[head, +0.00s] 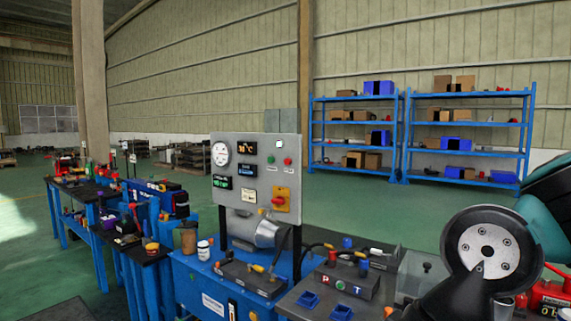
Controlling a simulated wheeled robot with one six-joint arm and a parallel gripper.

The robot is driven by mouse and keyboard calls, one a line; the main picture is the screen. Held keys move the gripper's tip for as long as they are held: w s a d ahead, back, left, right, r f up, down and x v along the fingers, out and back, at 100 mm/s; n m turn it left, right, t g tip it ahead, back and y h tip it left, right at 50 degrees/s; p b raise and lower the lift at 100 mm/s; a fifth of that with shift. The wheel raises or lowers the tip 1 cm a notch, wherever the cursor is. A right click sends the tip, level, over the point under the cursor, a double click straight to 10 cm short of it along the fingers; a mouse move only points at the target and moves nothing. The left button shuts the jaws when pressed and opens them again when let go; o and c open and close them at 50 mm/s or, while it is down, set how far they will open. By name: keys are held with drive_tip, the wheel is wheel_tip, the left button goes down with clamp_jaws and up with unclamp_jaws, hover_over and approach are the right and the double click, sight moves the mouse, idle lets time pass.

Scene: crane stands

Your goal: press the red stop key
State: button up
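A grey upright panel (222,188) stands on a blue bench in the middle of the head view. On it a small red button (288,161) sits at the upper right, with a green button (271,159) just left of it. Lower down, a red knob (278,201) sits on a yellow plate (282,193). Which of the red ones is the stop key I cannot tell, as any lettering is too small to read. My arm shows at the right edge, apart from the panel in the picture. My gripper is outside the view.
A cone-shaped metal part (267,232) and cables stand before the panel. A grey box (350,278) with coloured fittings and small blue bins (308,300) lie on the nearer bench. Blue shelves (407,130) stand behind. Open green floor (370,210) lies between.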

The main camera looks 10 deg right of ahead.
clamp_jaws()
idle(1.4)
